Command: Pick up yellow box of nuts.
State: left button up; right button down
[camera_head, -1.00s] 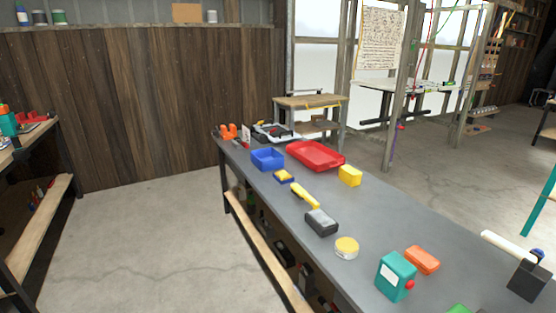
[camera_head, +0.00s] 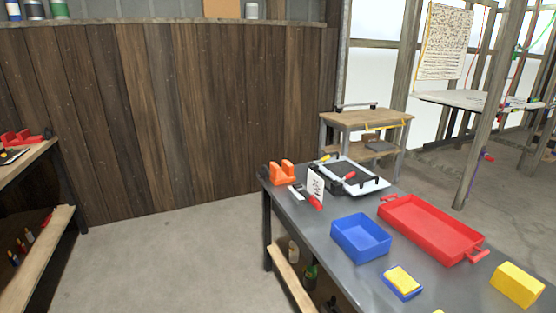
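A plain yellow box (camera_head: 517,286) stands on the grey workbench (camera_head: 318,235) at the lower right, in front of the red tray. A smaller yellow block (camera_head: 403,279) lies on a blue base to its left, in front of the blue bin. I cannot tell from any label which yellow thing holds nuts. Neither of my grippers is in view.
A blue open bin (camera_head: 361,238) and a red tray with handles (camera_head: 432,228) sit on the bench. Behind them are an orange holder (camera_head: 282,173) and a white-and-black tray (camera_head: 352,177). The floor (camera_head: 165,265) left of the bench is clear.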

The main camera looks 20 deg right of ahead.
aim_at(522, 288)
jog(key=i, duration=2.3)
jog(key=z, duration=2.75)
